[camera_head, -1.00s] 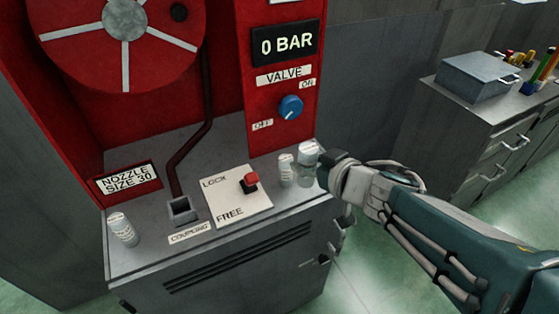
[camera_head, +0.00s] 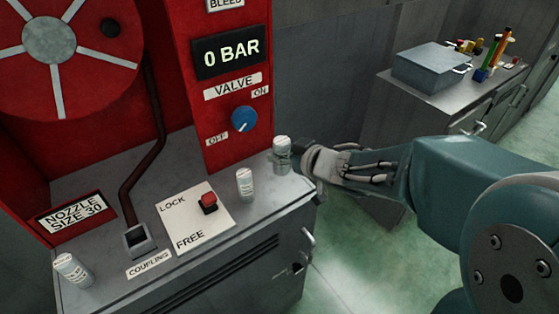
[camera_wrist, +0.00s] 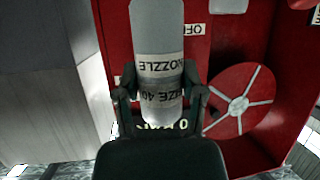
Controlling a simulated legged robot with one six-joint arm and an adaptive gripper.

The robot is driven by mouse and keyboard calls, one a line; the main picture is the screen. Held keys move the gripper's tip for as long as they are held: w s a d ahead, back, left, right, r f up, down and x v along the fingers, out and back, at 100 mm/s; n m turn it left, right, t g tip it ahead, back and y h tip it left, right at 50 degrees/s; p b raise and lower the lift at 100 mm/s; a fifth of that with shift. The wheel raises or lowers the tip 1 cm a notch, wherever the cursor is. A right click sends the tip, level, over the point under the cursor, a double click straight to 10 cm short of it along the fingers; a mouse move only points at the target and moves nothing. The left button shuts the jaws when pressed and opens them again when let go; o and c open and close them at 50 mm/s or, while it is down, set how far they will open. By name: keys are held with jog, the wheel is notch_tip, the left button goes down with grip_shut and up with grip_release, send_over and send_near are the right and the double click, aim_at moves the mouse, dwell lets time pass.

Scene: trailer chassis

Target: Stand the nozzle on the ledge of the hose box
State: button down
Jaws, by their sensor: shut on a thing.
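My gripper (camera_head: 290,157) is shut on a pale cylindrical nozzle (camera_head: 282,154) at the right end of the hose box ledge (camera_head: 195,255). The nozzle looks upright; I cannot tell whether its base touches the ledge. In the wrist view the held nozzle (camera_wrist: 158,65) reads "NOZZLE SIZE 40", upside down, between my fingers (camera_wrist: 160,103). A second white nozzle (camera_head: 245,185) stands on the ledge to its left, apart from it. A third nozzle (camera_head: 72,270) stands at the ledge's left end. A sign (camera_head: 76,214) reads "NOZZLE SIZE 30".
On the ledge are a square coupling socket (camera_head: 138,241) and a LOCK/FREE plate (camera_head: 193,218) with a red knob. A blue valve knob (camera_head: 243,119) sits on the red panel under a 0 BAR display (camera_head: 228,52). A grey cabinet (camera_head: 400,115) with a box stands at right.

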jog(key=w+f, duration=0.4)
jog(key=f, duration=0.1)
jog(key=shift+w+a+f, duration=0.2)
jog(key=shift+a+f, duration=0.05)
jog(key=shift+a, duration=0.05)
jog(key=shift+w+f, duration=0.1)
jog(key=shift+f, duration=1.5)
jog(key=shift+f, duration=0.1)
jog(key=shift+c, duration=1)
grip_release()
